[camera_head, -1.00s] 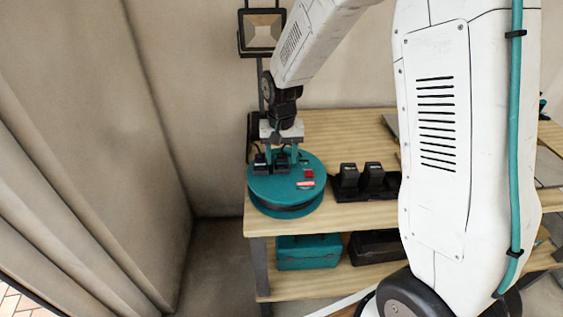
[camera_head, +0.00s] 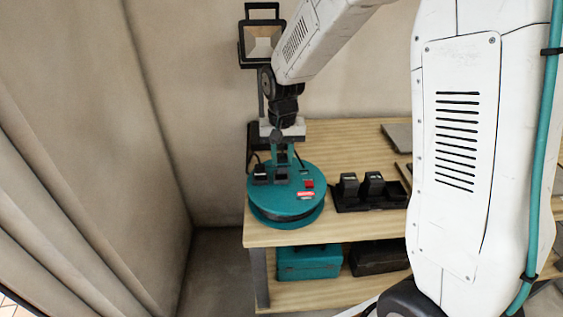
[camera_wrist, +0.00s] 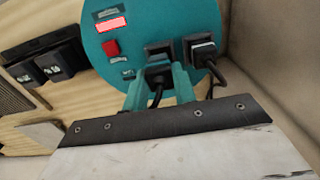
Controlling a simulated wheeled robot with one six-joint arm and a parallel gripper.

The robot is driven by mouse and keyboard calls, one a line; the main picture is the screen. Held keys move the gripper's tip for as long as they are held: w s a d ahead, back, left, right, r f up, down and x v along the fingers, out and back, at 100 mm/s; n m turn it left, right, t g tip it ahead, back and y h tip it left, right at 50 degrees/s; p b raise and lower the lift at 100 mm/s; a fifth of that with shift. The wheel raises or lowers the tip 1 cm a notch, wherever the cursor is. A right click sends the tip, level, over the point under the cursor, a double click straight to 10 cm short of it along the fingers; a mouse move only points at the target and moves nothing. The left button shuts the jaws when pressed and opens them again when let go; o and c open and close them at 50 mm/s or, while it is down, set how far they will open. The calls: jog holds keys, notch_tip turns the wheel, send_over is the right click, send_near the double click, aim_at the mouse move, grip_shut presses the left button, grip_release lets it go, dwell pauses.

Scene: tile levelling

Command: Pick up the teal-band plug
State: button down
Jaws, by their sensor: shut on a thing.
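The teal cable reel (camera_head: 290,206) stands on the workbench's left end, with two dark sockets on its top. My gripper (camera_head: 281,160) is over the right-hand socket, teal fingers pointing down. In the wrist view my gripper (camera_wrist: 160,80) is shut on a black plug (camera_wrist: 158,74) with a black cable, at its socket (camera_wrist: 158,48). The fingers hide much of this plug; I cannot make out a band on it or tell whether it is fully seated. A second black plug (camera_wrist: 204,52) with its own cable sits in the neighbouring socket, apart from the fingers.
A red switch (camera_head: 309,183) and a lit red display (camera_head: 306,194) are on the reel top. A black charger with two batteries (camera_head: 361,190) stands to its right. A work lamp (camera_head: 262,40) is behind. A teal case (camera_head: 308,262) is on the lower shelf. The wall is close behind.

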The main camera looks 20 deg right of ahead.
jog(key=s+r, duration=0.1)
jog(key=s, duration=1.4)
notch_tip(320, 180, up, 6)
jog(key=shift+s+a+r, duration=0.15)
jog(key=shift+s+a, duration=0.05)
jog(key=shift+s, duration=0.05)
